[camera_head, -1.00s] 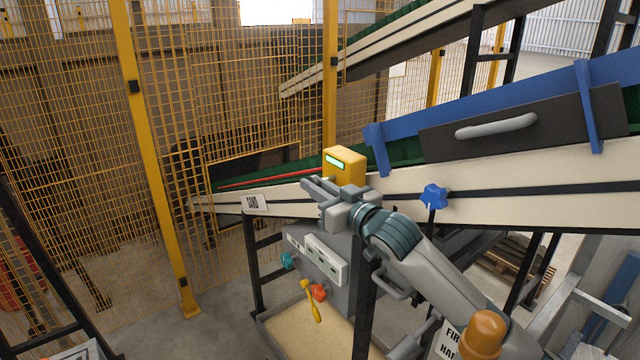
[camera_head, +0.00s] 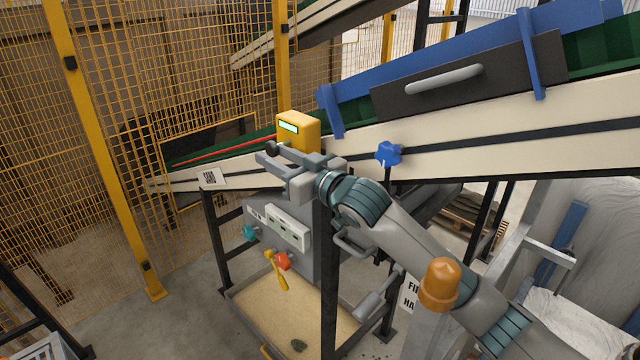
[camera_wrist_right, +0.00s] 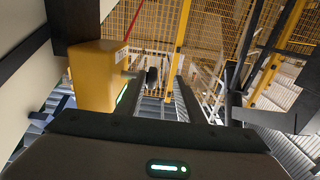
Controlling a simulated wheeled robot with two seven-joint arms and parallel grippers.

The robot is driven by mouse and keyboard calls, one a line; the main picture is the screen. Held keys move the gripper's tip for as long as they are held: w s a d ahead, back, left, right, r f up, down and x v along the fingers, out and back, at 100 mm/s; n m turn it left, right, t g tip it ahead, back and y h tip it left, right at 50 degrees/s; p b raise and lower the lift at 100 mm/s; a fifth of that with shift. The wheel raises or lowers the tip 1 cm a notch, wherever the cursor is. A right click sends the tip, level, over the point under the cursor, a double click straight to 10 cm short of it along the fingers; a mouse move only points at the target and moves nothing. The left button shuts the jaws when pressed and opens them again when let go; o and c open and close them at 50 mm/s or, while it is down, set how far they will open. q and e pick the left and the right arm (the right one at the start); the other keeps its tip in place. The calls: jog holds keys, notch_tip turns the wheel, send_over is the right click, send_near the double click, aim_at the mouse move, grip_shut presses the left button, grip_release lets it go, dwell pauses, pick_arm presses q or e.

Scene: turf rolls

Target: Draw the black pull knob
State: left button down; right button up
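The black pull knob (camera_head: 271,148) shows as a small dark ball beside the yellow box (camera_head: 298,130), which has a lit green display. My right gripper (camera_head: 267,156) is at the knob, its two fingers apart. In the head view the knob overlaps the tip of the upper finger, so contact cannot be told. In the right wrist view the dark knob (camera_wrist_right: 152,76) appears ahead, between the open fingers (camera_wrist_right: 162,98) and nearer the left one. The yellow box (camera_wrist_right: 97,75) is close on the left there. My left gripper is not in view.
The cream conveyor frame (camera_head: 450,140) runs behind my right arm, with a blue star knob (camera_head: 388,152) on it. Below are a control panel (camera_head: 288,226), a red knob (camera_head: 284,261), a yellow lever (camera_head: 278,277) and a sand tray (camera_head: 303,318). Yellow mesh fencing (camera_head: 190,70) stands left.

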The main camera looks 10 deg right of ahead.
jog(key=b+v, duration=0.4)
jog(key=v, duration=1)
jog(key=shift+s+d+b, duration=0.2)
jog(key=shift+s+b, duration=0.1)
jog(key=shift+b, duration=0.1)
jog(key=shift+r, duration=0.15)
